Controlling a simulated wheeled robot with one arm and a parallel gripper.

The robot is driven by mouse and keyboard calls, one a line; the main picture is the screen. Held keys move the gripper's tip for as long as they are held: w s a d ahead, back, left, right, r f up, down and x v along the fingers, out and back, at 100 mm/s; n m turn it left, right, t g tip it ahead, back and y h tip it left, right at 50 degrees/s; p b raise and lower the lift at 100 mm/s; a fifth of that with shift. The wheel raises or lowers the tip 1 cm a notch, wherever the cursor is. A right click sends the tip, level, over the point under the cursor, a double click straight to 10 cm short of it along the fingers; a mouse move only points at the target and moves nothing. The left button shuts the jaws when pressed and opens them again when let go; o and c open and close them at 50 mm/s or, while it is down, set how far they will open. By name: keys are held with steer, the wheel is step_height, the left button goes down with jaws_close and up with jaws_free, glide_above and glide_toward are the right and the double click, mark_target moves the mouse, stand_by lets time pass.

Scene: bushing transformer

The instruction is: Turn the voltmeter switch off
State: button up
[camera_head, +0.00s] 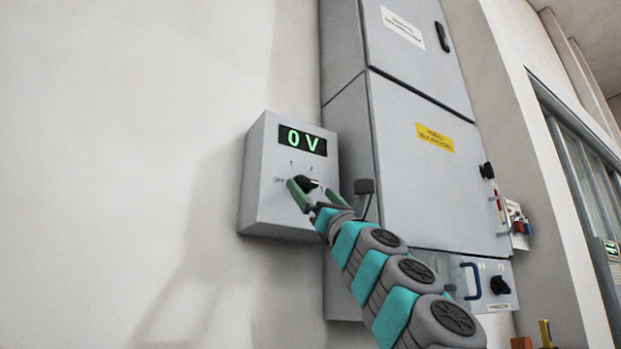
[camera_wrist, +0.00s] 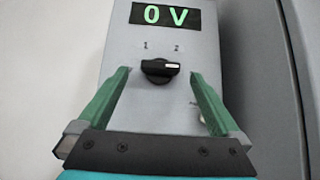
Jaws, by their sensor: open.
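The voltmeter (camera_head: 262,200) is a grey wall box with a display (camera_head: 303,140) reading "0 V" in green. Its black rotary switch (camera_wrist: 160,70) sits below the labels 1 and 2. The switch handle lies roughly horizontal, with its white mark toward the right in the wrist view. A small label, seemingly OFF, shows left of the switch in the head view. My gripper (camera_wrist: 161,73) is open, with one green finger on each side of the switch. A gap shows on both sides in the wrist view; depth contact cannot be told.
A tall grey cabinet (camera_head: 430,190) stands right of the voltmeter, with a yellow label, a dark handle and small padlocks (camera_head: 520,226). A lower panel with a black knob (camera_head: 499,285) and blue handle is below it. The wall left of the voltmeter is bare.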

mark_target(305, 183)
steer(key=shift+p+x, duration=0.8)
steer(key=shift+x, duration=0.45)
steer(key=shift+c, duration=0.2)
steer(key=c, duration=1.3)
